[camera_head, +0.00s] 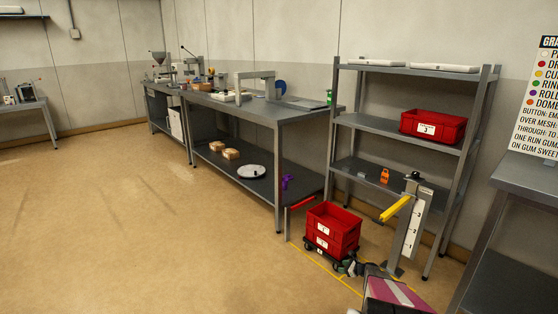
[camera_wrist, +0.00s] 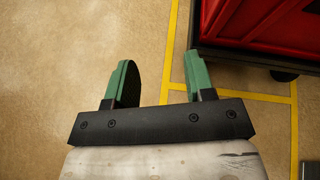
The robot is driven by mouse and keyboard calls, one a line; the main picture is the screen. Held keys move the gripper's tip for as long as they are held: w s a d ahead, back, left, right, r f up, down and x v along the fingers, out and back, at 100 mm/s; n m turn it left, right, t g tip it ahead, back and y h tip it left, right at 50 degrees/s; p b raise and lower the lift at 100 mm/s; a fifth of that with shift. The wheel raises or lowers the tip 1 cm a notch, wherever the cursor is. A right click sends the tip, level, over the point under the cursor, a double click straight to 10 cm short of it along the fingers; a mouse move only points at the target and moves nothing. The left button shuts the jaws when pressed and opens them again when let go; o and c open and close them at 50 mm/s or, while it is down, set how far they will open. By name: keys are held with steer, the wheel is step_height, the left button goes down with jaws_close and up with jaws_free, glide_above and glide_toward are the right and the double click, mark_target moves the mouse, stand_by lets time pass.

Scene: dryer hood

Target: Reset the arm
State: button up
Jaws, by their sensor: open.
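My gripper (camera_wrist: 158,82) is open in the wrist view, with its two green-faced fingers apart and nothing between them. It points down over the tan floor and a yellow floor line. In the head view my gripper (camera_head: 350,268) is low at the bottom right, close to the front of the stacked red crates (camera_head: 345,233). Part of a red crate (camera_wrist: 262,20) shows at the top right of the wrist view. I cannot tell from the head view whether the gripper touches the crates.
The crates stand on a dark wheeled base (camera_head: 322,250) inside yellow floor lines. Right of them is a grey post (camera_head: 411,232) with a yellow bar (camera_head: 396,208). A shelf rack (camera_head: 402,126) holds another red crate (camera_head: 433,126). A workbench (camera_head: 295,118) stands behind. The floor at left (camera_head: 140,220) is clear.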

steer(key=s+a+r+n+g+h, duration=0.1)
steer(key=s+a+r+n+g, duration=0.1)
steer(key=s+a+r+n, duration=0.5)
steer(key=s+a+r+n+g, duration=0.2)
steer(key=s+a+r+g, duration=0.15)
steer(key=a+r, duration=0.45)
steer(key=s+a+r+n+g+h, duration=0.1)
steer(key=s+a+r+n, duration=0.4)
steer(key=r, duration=0.5)
steer(key=s+a+r+n+g+h, duration=0.2)
steer(key=s+r+n+h, duration=0.5)
steer(key=s+r, duration=1.2)
steer(key=s+a+n, duration=0.1)
steer(key=s+n, duration=0.1)
steer(key=n, duration=0.1)
steer(key=shift+s+a+n, duration=0.35)
steer(key=shift+a+n, duration=0.05)
